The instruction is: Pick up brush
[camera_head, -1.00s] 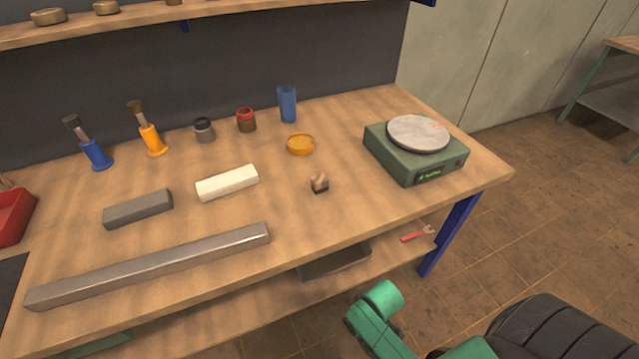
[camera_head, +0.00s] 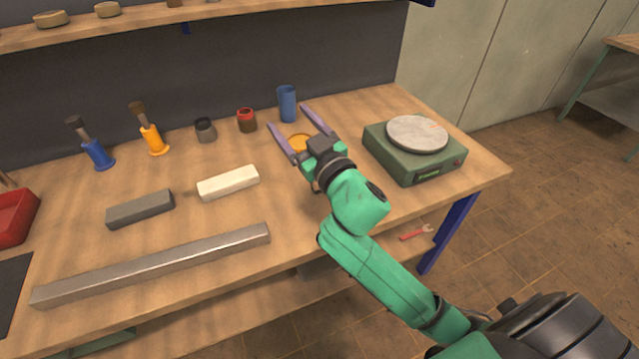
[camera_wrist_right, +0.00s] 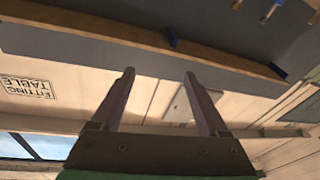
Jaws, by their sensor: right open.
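Two brushes with dark bristles stand at the back left of the workbench (camera_head: 210,220) in the head view. One has a blue handle (camera_head: 98,154); the other has an orange handle (camera_head: 152,140). My right gripper (camera_head: 286,116) is open and empty above the bench, well to the right of both brushes. Its fingers point toward the back, and a shallow orange dish (camera_head: 299,142) shows between them. In the right wrist view, the open fingers (camera_wrist_right: 159,73) hold nothing. My left gripper is not in view.
A white block (camera_head: 229,184), a dark block (camera_head: 140,209) and a long metal bar (camera_head: 155,266) lie in front. A green scale (camera_head: 415,150) stands right.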

